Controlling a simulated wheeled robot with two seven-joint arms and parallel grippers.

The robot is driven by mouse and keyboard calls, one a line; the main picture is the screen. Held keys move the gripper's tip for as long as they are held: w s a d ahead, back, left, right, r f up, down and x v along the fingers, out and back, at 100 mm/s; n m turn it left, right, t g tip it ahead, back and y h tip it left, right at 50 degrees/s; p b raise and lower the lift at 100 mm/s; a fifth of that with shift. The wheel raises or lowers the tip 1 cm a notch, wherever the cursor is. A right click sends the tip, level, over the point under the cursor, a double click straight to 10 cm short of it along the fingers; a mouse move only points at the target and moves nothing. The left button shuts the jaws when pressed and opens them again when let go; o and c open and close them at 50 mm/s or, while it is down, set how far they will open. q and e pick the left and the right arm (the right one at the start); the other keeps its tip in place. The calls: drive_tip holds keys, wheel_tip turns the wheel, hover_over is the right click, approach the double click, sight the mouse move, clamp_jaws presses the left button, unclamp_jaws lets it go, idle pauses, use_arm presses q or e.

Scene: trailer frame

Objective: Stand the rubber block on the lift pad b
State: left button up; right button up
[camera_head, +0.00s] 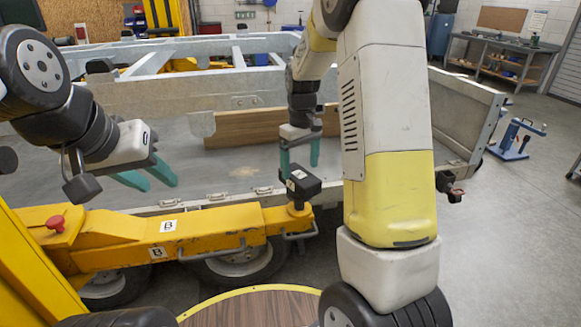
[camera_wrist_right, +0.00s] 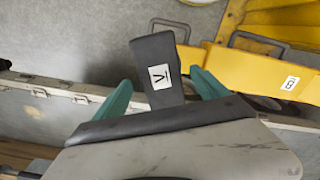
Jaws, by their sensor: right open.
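The rubber block (camera_head: 300,183) is black with a white label. It sits at the right end of the yellow lift arm marked B, over a dark upright piece (camera_head: 299,208) that looks like lift pad b; the contact between them is hard to see. In the right wrist view the block (camera_wrist_right: 157,72) shows between the teal fingertips, with gaps on both sides. My right gripper (camera_head: 300,160) is open, pointing down at the block from above. My left gripper (camera_head: 148,179) is open and empty, above the left part of the yellow arm.
The yellow lift arm (camera_head: 215,230) has handles and wheels under it. The grey trailer frame (camera_head: 180,85) and a wooden board (camera_head: 240,127) lie behind. My right arm covers the middle right. A blue stand (camera_head: 512,140) is at the far right, with open floor before it.

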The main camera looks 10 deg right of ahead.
sight(300, 174)
drive_tip(key=s+r+m+t+y, duration=0.25)
drive_tip(key=s+r, duration=0.75)
drive_tip(key=r, duration=0.5)
drive_tip(key=s+a+r+m+t, duration=0.1)
drive_tip(key=s+a+m+t, duration=0.1)
drive_tip(key=s, duration=1.2)
drive_tip(key=shift+s+t, duration=0.15)
drive_tip(key=shift+t, duration=0.7)
drive_tip(key=shift+a, duration=0.1)
